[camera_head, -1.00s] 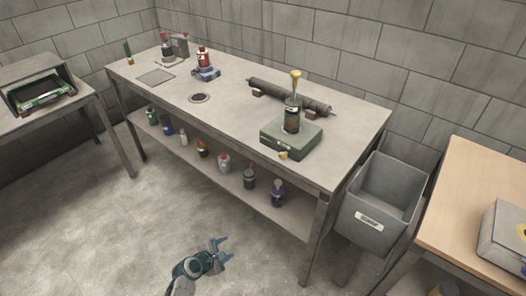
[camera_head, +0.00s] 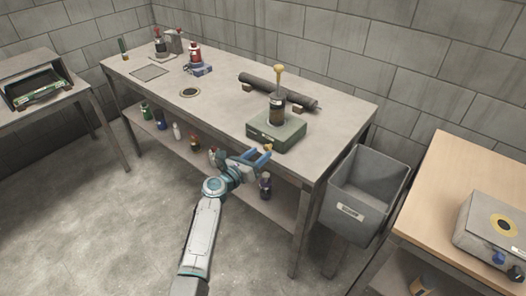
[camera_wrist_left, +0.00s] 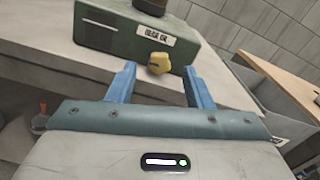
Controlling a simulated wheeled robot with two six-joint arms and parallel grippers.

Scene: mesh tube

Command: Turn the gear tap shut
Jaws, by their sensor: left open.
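The gear tap is a small yellow knob (camera_head: 268,147) low on the front of a green box (camera_head: 276,134) on the grey bench. In the left wrist view the yellow tap (camera_wrist_left: 158,63) sticks out below a white label (camera_wrist_left: 157,36) that seems to read GEAR OIL. My left gripper (camera_head: 262,157) is open, its blue fingers pointing at the box front. In the wrist view the tap appears between the fingertips (camera_wrist_left: 159,72), a little beyond them; contact cannot be told. My right gripper is not in view.
A dark bottle with a yellow-topped plunger (camera_head: 277,98) stands on the box. A dark roller (camera_head: 277,90) lies behind it. The bench edge runs just under the gripper, with bottles on the lower shelf (camera_head: 177,132). A grey bin (camera_head: 365,190) stands right of the bench.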

